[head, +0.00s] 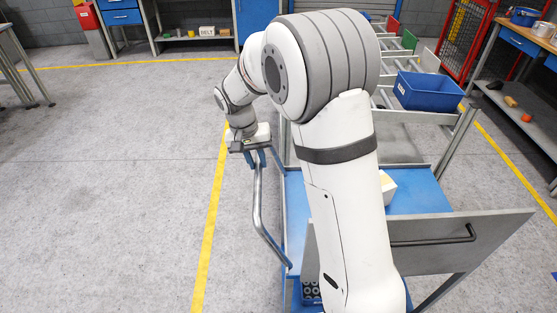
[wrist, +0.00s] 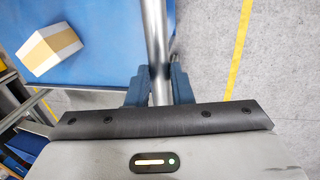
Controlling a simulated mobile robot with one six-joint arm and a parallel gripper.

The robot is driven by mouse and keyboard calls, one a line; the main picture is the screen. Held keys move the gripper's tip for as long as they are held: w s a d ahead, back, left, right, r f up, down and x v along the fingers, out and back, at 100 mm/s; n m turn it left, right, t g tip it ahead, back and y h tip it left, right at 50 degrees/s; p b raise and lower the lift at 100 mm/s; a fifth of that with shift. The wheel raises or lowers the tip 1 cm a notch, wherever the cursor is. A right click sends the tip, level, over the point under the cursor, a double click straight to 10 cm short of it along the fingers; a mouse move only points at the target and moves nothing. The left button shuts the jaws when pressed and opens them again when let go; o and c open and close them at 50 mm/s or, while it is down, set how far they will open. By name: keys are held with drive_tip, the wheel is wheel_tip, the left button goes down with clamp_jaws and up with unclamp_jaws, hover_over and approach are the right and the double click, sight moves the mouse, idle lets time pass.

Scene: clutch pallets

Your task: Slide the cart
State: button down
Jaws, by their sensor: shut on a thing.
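The cart (head: 412,203) has a blue top with a grey tubular push handle (head: 257,205) along its left side in the head view. My gripper (head: 255,160) is at the far end of this handle, with its two blue fingers on either side of the tube. In the wrist view my gripper (wrist: 160,88) is shut on the handle bar (wrist: 156,40). The blue cart top (wrist: 100,75) lies beside the bar there. My arm hides much of the cart in the head view.
A white and tan box (wrist: 50,48) sits on the cart top. A roller rack with a blue bin (head: 430,92) stands behind. A grey panel with a dark handle (head: 440,240) is at front right. Open grey floor with a yellow line (head: 207,235) lies left.

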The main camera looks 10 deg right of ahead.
drive_tip(key=w+a+p, duration=0.2)
drive_tip(key=a, duration=1.2)
drive_tip(key=w+a+p, duration=0.2)
drive_tip(key=a+p, duration=0.1)
drive_tip(key=a, duration=1.2)
drive_tip(key=shift+w+a, duration=0.1)
drive_tip(key=c, duration=1.3)
unclamp_jaws()
wheel_tip(320, 180, up, 8)
drive_tip(key=a+b, duration=0.1)
drive_tip(key=shift+a+f, duration=0.2)
drive_tip(key=shift+a, duration=0.1)
drive_tip(key=shift+w, duration=0.1)
